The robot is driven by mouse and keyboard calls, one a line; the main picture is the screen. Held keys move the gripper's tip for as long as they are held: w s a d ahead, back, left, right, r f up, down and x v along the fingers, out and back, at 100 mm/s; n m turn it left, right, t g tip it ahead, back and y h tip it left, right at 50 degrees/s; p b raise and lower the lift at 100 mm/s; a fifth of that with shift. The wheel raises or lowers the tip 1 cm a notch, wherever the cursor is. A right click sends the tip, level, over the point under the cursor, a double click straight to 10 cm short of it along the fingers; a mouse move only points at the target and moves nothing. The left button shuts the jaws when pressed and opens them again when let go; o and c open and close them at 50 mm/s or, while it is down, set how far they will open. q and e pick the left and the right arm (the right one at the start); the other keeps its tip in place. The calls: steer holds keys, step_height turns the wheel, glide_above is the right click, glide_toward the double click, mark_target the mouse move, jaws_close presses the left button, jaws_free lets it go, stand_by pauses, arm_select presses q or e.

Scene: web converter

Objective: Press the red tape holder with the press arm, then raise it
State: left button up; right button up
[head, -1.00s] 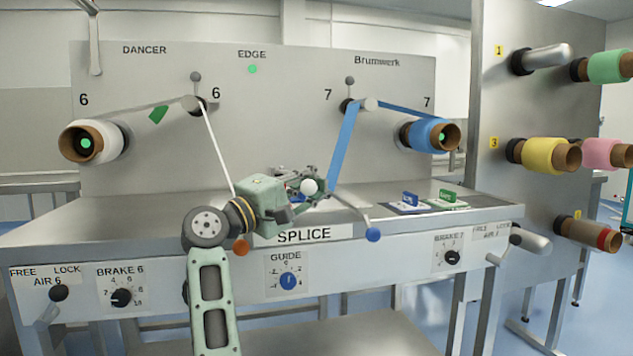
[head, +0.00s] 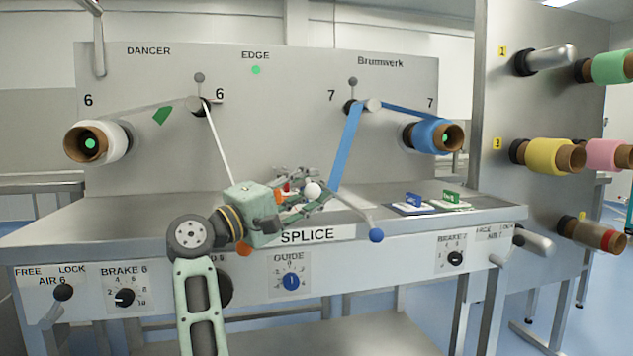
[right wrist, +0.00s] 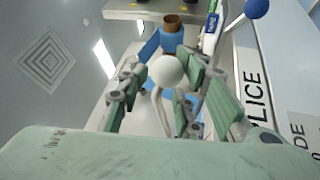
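My right gripper (head: 315,188) is over the splice table, left of the blue web. Its fingers are spread on either side of a white ball knob (head: 313,190), which also shows between them in the right wrist view (right wrist: 167,71). The fingers look open, and I cannot tell whether one touches the knob. A small red patch (head: 287,187) shows among the fingers; it may be part of the red tape holder, mostly hidden. The press arm's bar is largely hidden behind my gripper. My left gripper is not in view.
An orange ball knob (head: 243,250) and a blue ball knob (head: 376,235) stick out at the table's front edge. Blue and green holders (head: 412,202) lie at the right on the table. A white web and a blue web (head: 346,145) run down to it.

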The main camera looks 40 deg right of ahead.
steer(key=v, duration=0.9)
steer(key=shift+a+r, duration=0.2)
steer(key=shift+a, duration=0.2)
steer(key=shift+w, duration=0.1)
